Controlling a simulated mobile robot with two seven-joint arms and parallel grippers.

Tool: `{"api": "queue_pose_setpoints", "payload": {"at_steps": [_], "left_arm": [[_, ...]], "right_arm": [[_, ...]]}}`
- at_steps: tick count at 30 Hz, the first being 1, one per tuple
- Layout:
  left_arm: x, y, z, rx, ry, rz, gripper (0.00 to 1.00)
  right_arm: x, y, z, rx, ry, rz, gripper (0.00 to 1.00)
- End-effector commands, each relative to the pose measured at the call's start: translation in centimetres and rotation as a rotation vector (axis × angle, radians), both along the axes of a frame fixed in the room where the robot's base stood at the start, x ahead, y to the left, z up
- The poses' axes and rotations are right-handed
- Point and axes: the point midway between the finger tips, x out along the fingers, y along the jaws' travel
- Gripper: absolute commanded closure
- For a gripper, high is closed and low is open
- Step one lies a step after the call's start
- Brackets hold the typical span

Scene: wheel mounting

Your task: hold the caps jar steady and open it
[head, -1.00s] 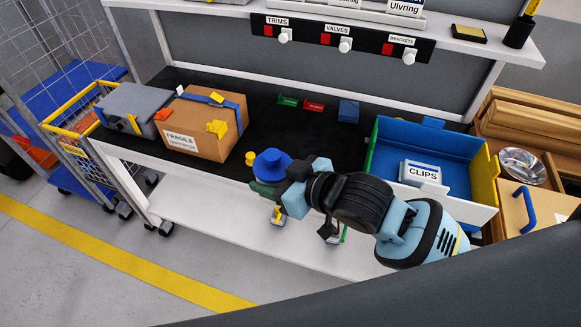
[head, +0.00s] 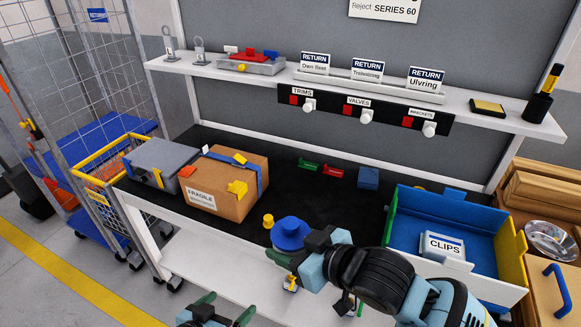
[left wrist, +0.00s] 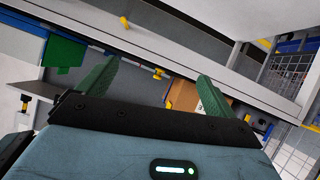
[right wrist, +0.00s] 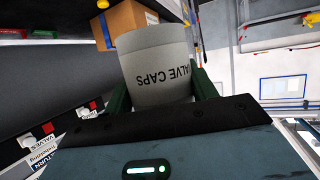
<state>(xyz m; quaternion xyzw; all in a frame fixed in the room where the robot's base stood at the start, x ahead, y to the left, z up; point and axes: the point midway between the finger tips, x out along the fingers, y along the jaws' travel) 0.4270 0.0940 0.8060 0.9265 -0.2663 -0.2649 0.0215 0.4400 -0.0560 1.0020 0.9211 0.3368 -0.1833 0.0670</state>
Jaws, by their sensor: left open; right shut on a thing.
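The caps jar has a wide blue lid (head: 290,233), seen in the head view near the front edge of the table. In the right wrist view its grey body (right wrist: 155,65) carries the words "VALVE CAPS". My right gripper (head: 285,258) is shut on the jar's body, with green fingers on either side of it. The lid sits on top, above the fingers. My left gripper (head: 220,308) is open and empty at the bottom of the head view, lower and left of the jar. Its two green fingers are spread wide in the left wrist view (left wrist: 152,92).
A small yellow piece (head: 268,221) stands left of the lid. A cardboard box (head: 225,187) and a grey case (head: 160,162) are on the table's left. A blue bin (head: 440,215) with a "CLIPS" box (head: 442,245) is at right. A shelf (head: 470,112) runs behind.

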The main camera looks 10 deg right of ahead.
Motion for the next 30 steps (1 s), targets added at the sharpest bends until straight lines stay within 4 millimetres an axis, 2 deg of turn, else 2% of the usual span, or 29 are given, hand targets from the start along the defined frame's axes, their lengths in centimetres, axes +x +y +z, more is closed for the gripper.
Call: {"api": "queue_pose_setpoints", "payload": {"at_steps": [1,3,9,14,18,21,24,30], "left_arm": [[1.8,-0.9,1.8,-0.012,-0.029,-0.033,0.08],[3.6,-2.1,3.8,-0.025,-0.059,-0.081,0.08],[8.0,-5.4,10.5,-0.052,-0.154,-0.229,0.08],[10.5,-7.8,16.3,-0.060,-0.238,-0.356,0.08],[12.0,-9.8,21.7,-0.056,-0.317,-0.473,0.08],[12.4,-11.3,25.5,-0.045,-0.370,-0.563,0.08],[11.6,-13.8,28.1,-0.002,-0.399,-0.691,0.08],[8.4,-18.5,30.8,0.165,-0.416,-0.982,0.08]], "right_arm": [[0.0,0.0,0.1,0.001,-0.002,0.000,0.84],[0.0,0.0,0.1,0.001,-0.002,0.000,0.84],[0.0,0.0,0.1,0.001,-0.002,0.000,0.84],[0.0,0.0,0.1,0.001,-0.002,0.000,0.84],[0.0,0.0,0.1,0.001,-0.002,0.000,0.84],[0.0,0.0,0.1,0.001,-0.002,0.000,0.84],[0.0,0.0,0.1,0.001,-0.002,0.000,0.84],[0.0,0.0,0.1,0.001,-0.002,0.000,0.84]]}}
